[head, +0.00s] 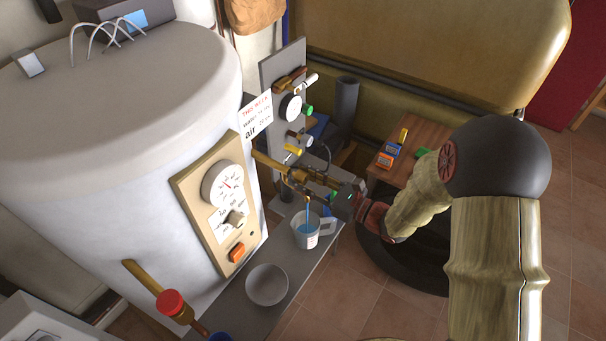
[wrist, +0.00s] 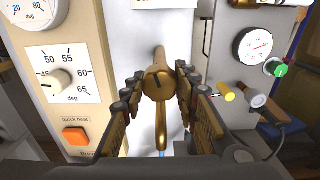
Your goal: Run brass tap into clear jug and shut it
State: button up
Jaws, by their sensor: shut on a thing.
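The brass tap (wrist: 158,84) sticks out from the boiler, and its round knob with a dark slot faces me in the wrist view. My gripper (wrist: 157,92) is shut on the tap knob, one finger on each side. In the head view my gripper (head: 298,180) partly hides the tap. A thin blue stream (head: 308,212) runs from the spout down into the clear jug (head: 305,234). The jug stands upright on the grey bench under the spout, handle to the right, with blue liquid inside. In the wrist view the jug is hidden, and only a bit of blue shows under the spout.
A grey bowl (head: 267,285) stands on the bench (head: 232,306) in front of the jug. The white boiler (head: 120,150) with its dial panel (head: 222,205) is at left. A gauge board (head: 283,90) rises behind.

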jog(key=shift+r+m+p, duration=0.25)
jog(key=shift+m+p, duration=0.65)
jog(key=shift+p, duration=0.1)
jog(key=shift+f+m+p, duration=0.2)
jog(key=shift+m+p, duration=0.5)
jog(key=shift+m, duration=0.1)
jog(key=o, duration=1.2)
jog(key=shift+c, duration=0.2)
jog(key=shift+d, duration=0.1)
jog(key=v, duration=1.2)
